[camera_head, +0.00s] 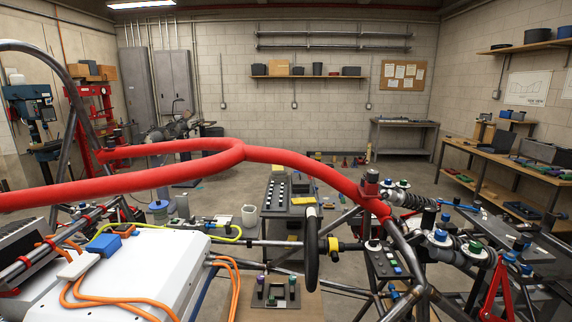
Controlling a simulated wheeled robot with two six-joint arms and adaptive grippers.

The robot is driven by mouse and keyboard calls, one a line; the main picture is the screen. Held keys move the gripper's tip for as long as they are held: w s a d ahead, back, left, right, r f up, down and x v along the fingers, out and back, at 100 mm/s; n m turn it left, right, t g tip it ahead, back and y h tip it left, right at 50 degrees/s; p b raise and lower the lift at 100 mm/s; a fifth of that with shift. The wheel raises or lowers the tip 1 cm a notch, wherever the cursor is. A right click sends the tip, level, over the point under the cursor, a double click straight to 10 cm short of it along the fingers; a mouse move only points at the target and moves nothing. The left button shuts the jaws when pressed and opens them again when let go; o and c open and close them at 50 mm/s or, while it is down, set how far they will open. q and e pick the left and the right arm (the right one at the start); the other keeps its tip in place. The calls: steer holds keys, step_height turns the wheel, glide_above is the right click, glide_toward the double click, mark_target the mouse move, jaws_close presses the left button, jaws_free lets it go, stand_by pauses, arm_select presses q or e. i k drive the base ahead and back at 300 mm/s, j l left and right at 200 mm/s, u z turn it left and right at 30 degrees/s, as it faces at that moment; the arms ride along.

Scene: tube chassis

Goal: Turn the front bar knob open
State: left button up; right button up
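Neither of my grippers shows in this view. Several knob-like parts are in sight, and I cannot tell which is the front bar knob. A yellow and black knob (333,245) is beside the black steering wheel (312,250) near the middle. A red block-like part (371,181) sits where the red padded tube (300,160) meets the frame. Blue-topped (440,235) and green-topped (475,247) fittings stand on the frame at the right. Whether any of them is turned open cannot be told.
A white box (140,270) with orange cables fills the lower left. A dark cart (275,212) with small parts stands behind the steering wheel. A panel with small buttons (385,262) is mounted right of the wheel. Workbenches (520,170) line the right wall. Open floor lies beyond the chassis.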

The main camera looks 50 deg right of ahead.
mark_target(371, 176)
steer(key=z, duration=2.25)
